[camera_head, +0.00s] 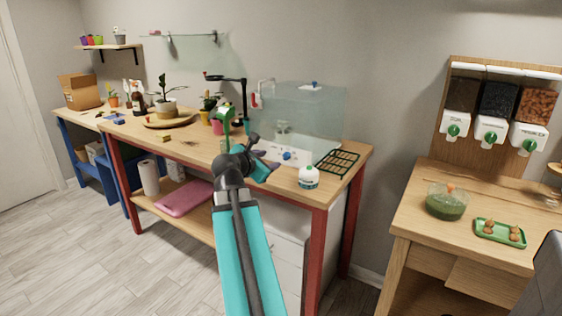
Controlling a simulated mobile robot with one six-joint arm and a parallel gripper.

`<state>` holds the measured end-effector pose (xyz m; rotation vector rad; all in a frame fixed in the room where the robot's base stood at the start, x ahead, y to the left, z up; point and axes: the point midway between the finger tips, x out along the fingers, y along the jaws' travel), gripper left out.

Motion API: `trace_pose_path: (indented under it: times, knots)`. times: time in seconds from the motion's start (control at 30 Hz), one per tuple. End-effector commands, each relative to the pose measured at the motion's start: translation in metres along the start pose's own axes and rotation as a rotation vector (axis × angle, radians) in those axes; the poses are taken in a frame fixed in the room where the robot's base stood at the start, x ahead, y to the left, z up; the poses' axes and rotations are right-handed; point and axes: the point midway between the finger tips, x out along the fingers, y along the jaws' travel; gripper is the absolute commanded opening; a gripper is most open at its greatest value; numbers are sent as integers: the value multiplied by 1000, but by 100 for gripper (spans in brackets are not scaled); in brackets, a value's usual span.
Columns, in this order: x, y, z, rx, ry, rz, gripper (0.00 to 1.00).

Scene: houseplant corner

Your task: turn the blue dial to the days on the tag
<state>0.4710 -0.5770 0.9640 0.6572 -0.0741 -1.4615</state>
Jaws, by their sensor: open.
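The blue dial (287,155) sits on the front of a white control panel (300,154) at the base of a clear glass case (310,112) on the red-legged bench.
A white bottle with a green label (308,178) and a dark green rack (337,161) stand right of the panel. A side table (470,225) at right holds a green bowl (446,204) and a green tray (500,233).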

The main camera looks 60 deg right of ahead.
Motion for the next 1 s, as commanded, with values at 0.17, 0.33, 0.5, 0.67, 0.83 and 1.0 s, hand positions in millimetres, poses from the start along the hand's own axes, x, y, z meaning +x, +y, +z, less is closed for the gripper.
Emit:
trace_pose_path:
  times: [0.17, 0.33, 0.5, 0.67, 0.83, 1.0]
  knots:
    - [1, 0, 0, 1, 1, -1, 41]
    - [7, 0, -1, 1, 1, -1, 41]
    - [22, 0, -1, 1, 1, -3, 41]
    - [41, 0, -1, 1, 1, -2, 41]
    - [64, 0, -1, 2, 1, -3, 41]
    - [85, 0, 0, 2, 1, -3, 41]
